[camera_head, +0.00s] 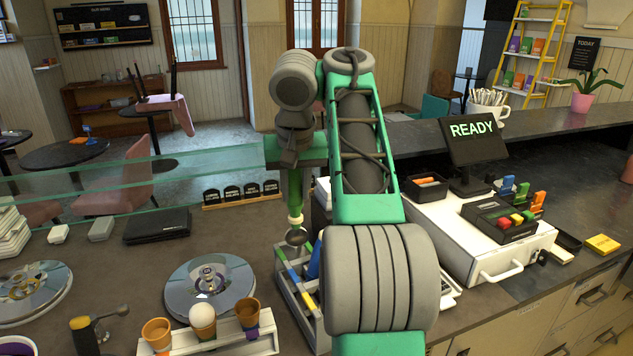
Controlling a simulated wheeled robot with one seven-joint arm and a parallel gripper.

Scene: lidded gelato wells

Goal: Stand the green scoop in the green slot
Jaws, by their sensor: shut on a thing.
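My gripper (289,162) is left of centre, pointing down, partly covered by my arm. It is shut on the green scoop (295,193). The scoop hangs nearly upright with its green handle up and its metal bowl (297,237) down. The bowl shows in front of the back end of a grey caddy (284,284) with coloured marks along its rim. The green mark (281,254) is at the far end, with blue and yellow nearer. I cannot tell whether the bowl is inside the slot or above it. My arm hides the caddy's right side.
A blue handle (314,260) stands in the caddy. A cone holder (240,345) with several cones is in front. A round metal lid (210,287) lies left of the caddy. Small flavour signs (240,194) stand behind. A white cash drawer (505,255) is at the right.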

